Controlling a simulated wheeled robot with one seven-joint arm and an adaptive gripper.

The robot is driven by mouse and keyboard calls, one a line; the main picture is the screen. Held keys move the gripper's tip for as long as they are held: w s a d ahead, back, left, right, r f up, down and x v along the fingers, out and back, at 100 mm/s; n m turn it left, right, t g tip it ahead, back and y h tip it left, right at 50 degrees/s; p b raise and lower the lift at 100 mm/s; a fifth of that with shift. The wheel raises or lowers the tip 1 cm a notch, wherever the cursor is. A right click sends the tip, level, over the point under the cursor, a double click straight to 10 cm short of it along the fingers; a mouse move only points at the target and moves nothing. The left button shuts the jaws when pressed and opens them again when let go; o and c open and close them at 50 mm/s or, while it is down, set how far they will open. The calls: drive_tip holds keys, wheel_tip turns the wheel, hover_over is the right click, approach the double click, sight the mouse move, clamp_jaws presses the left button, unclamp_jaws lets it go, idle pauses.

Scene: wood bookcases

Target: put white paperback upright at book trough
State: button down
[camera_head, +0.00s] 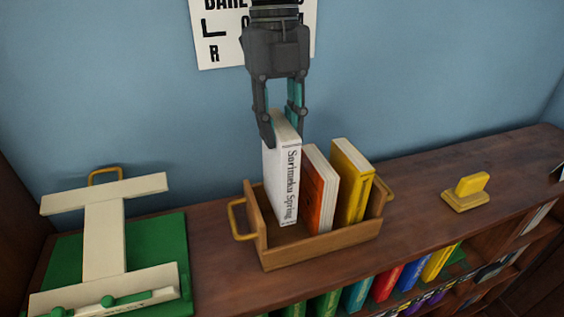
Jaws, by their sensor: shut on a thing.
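The white paperback (281,181) stands upright, its spine lettering facing me. My gripper (282,130) points down from above and is shut on its top end, one finger on each side. The book's lower part is inside the left part of the wooden book trough (325,247). Whether its bottom edge touches the trough floor, I cannot tell. An orange-red book (319,190) stands to its right in the trough, close beside it. A yellow book (351,184) stands further right in the trough.
The trough has brass handles (240,220) at its ends and rests on the bookcase top (419,204). A green board with a cream stand (104,236) lies left. A blue wall with a lettered poster (213,37) is behind.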

sight(280, 170)
drive_tip(key=f, duration=0.2)
drive_tip(key=f+p, duration=0.1)
drive_tip(key=shift+s+f, duration=0.35)
drive_tip(key=shift+f, duration=0.05)
drive_tip(key=shift+w+f, duration=0.15)
drive_tip(key=shift+f, duration=0.4)
drive_tip(key=shift+f+p, duration=0.5)
drive_tip(key=shift+f, duration=1.35)
drive_tip(key=c, duration=1.2)
unclamp_jaws()
drive_tip(key=shift+o, duration=0.2)
drive_tip(key=r+b, duration=0.1)
drive_tip(key=r, duration=0.3)
drive_tip(key=w+r+b, duration=0.1)
drive_tip(key=r, duration=0.3)
drive_tip(key=r+b, duration=0.1)
drive_tip(key=r, duration=0.3)
drive_tip(key=shift+w+a, duration=0.2)
drive_tip(key=shift+a, duration=0.1)
